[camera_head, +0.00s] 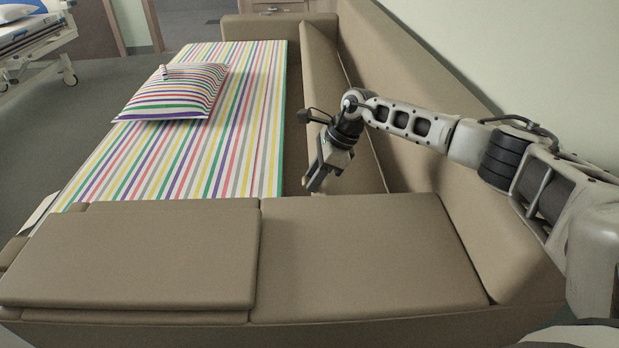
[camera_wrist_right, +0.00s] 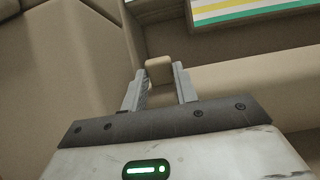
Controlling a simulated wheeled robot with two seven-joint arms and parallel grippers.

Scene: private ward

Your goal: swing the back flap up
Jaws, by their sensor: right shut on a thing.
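The back flap (camera_head: 322,66) is a long tan padded panel along the sofa's backrest, beside the striped mattress. It lies low and tilted, with a dark gap between it and the mattress. My right gripper (camera_head: 314,186) reaches down at the near part of this panel. In the right wrist view, its two fingers (camera_wrist_right: 160,88) are shut around a small tan tab (camera_wrist_right: 158,69). The gripper and wrist hide part of the panel in the head view, and the tab is hidden there. My left gripper is not in view.
Tan seat cushions (camera_head: 360,250) lie in front. The tall backrest (camera_head: 400,90) stands close on the right against the wall. A hospital bed (camera_head: 35,38) is far left.

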